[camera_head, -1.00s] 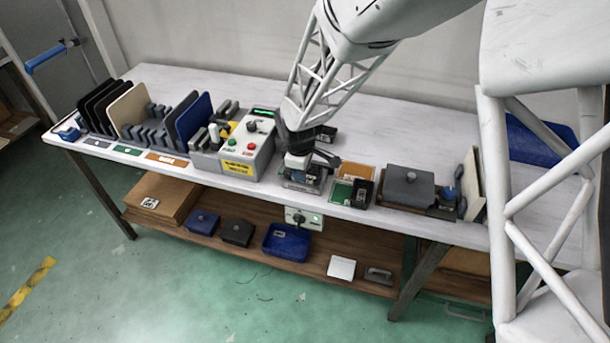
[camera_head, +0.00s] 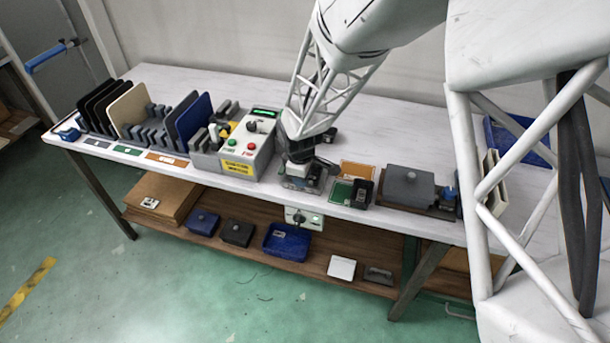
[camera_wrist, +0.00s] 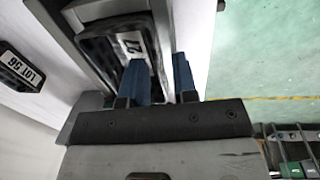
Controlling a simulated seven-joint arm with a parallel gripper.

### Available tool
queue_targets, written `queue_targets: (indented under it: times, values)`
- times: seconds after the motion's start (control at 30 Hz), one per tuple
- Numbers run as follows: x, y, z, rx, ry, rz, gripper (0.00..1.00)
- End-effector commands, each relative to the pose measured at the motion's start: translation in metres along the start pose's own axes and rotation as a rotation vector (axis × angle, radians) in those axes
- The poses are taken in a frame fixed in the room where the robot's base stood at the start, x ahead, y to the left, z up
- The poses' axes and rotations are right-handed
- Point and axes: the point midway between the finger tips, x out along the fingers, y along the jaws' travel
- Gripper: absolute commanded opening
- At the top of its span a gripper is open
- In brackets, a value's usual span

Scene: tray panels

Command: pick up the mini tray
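My gripper (camera_head: 300,182) points down near the front edge of the table, just right of the control box. In the wrist view its two blue fingers (camera_wrist: 161,68) stand apart with a gap between them. A small black tray (camera_wrist: 103,44) with a white label reading 27 sits beside and partly behind the left finger. A pale strip shows between the fingers. Whether either finger touches the tray cannot be told. In the head view the gripper hides most of the tray, and only a grey base shows under it.
The control box (camera_head: 246,150) with buttons stands close on the left. A green and black holder (camera_head: 345,191) and a grey lidded box (camera_head: 408,187) stand on the right. The table (camera_head: 405,140) behind is mostly clear.

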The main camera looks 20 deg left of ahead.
Motion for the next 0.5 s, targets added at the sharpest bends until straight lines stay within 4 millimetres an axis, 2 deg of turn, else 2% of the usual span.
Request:
queue_targets:
  times: [0.03, 0.17, 0.5]
  values:
    - [0.0000, 0.0000, 0.0000, 0.000, 0.000, 0.000, 0.19]
    - [0.0000, 0.0000, 0.0000, 0.000, 0.000, 0.000, 0.00]
    - [-0.0002, 0.0000, 0.0000, 0.000, 0.000, 0.000, 0.00]
